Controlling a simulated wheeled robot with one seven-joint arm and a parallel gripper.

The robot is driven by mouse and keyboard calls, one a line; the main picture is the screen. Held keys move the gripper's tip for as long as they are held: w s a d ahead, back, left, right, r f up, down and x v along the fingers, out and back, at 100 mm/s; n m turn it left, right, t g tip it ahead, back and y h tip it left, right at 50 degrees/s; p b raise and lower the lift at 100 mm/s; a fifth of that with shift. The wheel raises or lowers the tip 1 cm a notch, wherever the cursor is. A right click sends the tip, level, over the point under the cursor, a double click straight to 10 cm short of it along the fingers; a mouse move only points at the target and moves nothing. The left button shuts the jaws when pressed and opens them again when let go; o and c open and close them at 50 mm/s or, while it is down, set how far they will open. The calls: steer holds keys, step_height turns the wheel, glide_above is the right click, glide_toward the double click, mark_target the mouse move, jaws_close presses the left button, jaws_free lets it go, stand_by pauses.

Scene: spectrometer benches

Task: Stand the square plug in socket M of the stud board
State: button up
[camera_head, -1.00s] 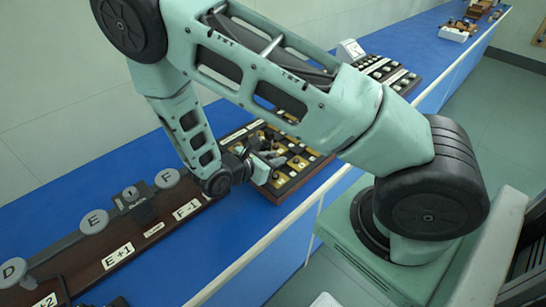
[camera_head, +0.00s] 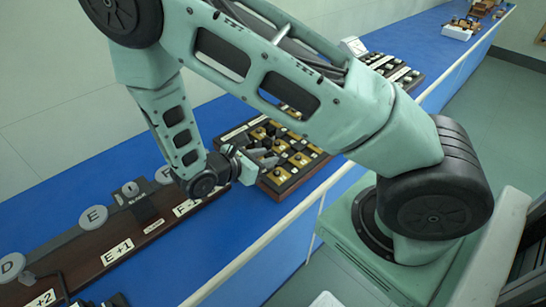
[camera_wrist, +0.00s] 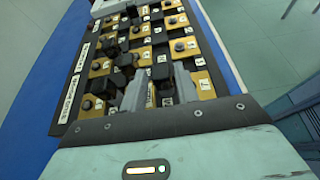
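The stud board (camera_head: 283,186) is a dark board with yellow tiles, dark round studs and small white letter labels. It lies on the blue bench and fills the upper middle of the wrist view (camera_wrist: 62,112). My gripper (camera_head: 268,157) is over the board's near left part, its two grey fingers apart. In the wrist view, my gripper (camera_wrist: 160,82) shows a gap between the fingers, with board labels visible through it. A black block (camera_wrist: 161,71) shows between the fingertips; I cannot tell whether it is the square plug or touches them. The letter M is too small to read.
A long dark rack (camera_head: 150,232) with round discs marked D and E and labels such as E+1 lies left of the board. Another studded board (camera_head: 404,78) stands farther back.

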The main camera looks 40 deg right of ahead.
steer(key=s+a+r+m+y, duration=0.5)
steer(key=s+a+r+y, duration=0.2)
steer(key=a, duration=0.3)
steer(key=s+a+r+m+y+b, duration=0.1)
steer(key=s+a+r+m+y, duration=0.4)
steer(key=s+a, duration=0.5)
step_height(320, 180, up, 3)
steer(key=shift+a+r+m+y, duration=0.15)
steer(key=shift+a+m+y, duration=0.2)
steer(key=shift+y, duration=0.65)
steer(key=shift+d, duration=0.15)
